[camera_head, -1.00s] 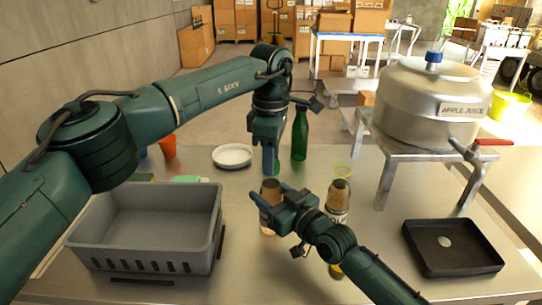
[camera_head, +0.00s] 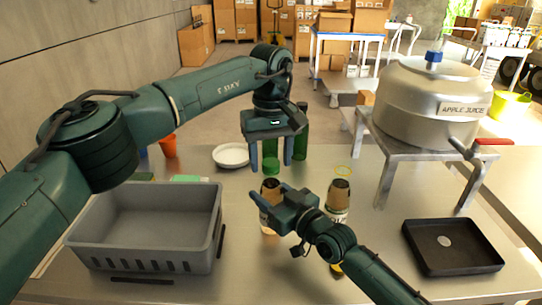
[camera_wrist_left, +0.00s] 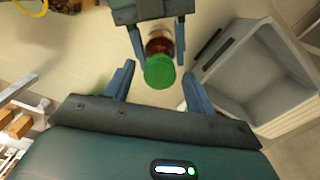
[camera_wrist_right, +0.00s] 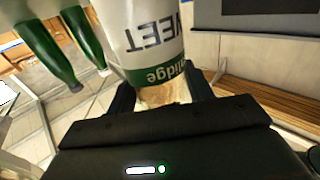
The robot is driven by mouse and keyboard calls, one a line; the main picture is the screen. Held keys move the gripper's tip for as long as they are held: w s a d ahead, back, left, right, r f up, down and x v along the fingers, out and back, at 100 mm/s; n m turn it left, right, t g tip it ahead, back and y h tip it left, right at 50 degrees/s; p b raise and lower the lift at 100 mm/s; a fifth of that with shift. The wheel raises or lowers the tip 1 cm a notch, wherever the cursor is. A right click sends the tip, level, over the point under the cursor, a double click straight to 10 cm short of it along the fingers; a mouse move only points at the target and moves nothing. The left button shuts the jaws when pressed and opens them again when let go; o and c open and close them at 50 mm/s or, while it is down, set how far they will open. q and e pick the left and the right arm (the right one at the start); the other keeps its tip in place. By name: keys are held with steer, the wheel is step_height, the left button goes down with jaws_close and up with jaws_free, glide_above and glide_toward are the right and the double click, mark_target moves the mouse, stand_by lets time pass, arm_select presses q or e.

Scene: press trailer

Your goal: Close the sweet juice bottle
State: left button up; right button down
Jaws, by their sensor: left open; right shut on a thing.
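The sweet juice bottle (camera_head: 269,186), with brown contents and a label reading "WEET" in the right wrist view (camera_wrist_right: 155,45), stands upright. My right gripper (camera_head: 268,204) is shut around its body. A green cap (camera_head: 271,166) sits at the bottle's mouth; from above in the left wrist view, the green cap (camera_wrist_left: 160,72) covers the bottle top. Whether it is fully seated cannot be told. My left gripper (camera_head: 278,162) is open just above, its fingers apart on either side of the cap and not touching it.
A second brown-topped bottle (camera_head: 339,198) stands to the right. A grey crate (camera_head: 100,240) is at left, a black tray (camera_head: 425,262) at right. Behind are a white plate (camera_head: 231,155), an orange cup (camera_head: 168,146), a green bottle (camera_head: 301,125) and a steel juice tank (camera_head: 430,105).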

arm_select(q)
steer(key=shift+r, duration=2.3)
steer(key=shift+c, duration=0.4)
steer(key=n, duration=0.3)
steer(key=shift+r, duration=0.2)
steer(key=n, duration=0.4)
steer(key=shift+r+n, duration=0.35)
steer(key=shift+n, duration=0.05)
steer(key=n, duration=0.6)
steer(key=shift+r+n, duration=0.3)
steer(key=shift+r, duration=0.1)
steer(key=n, duration=0.6)
steer(key=shift+r+n, duration=0.3)
steer(key=shift+r, duration=0.1)
steer(key=n, duration=0.6)
steer(key=shift+r+n, duration=0.4)
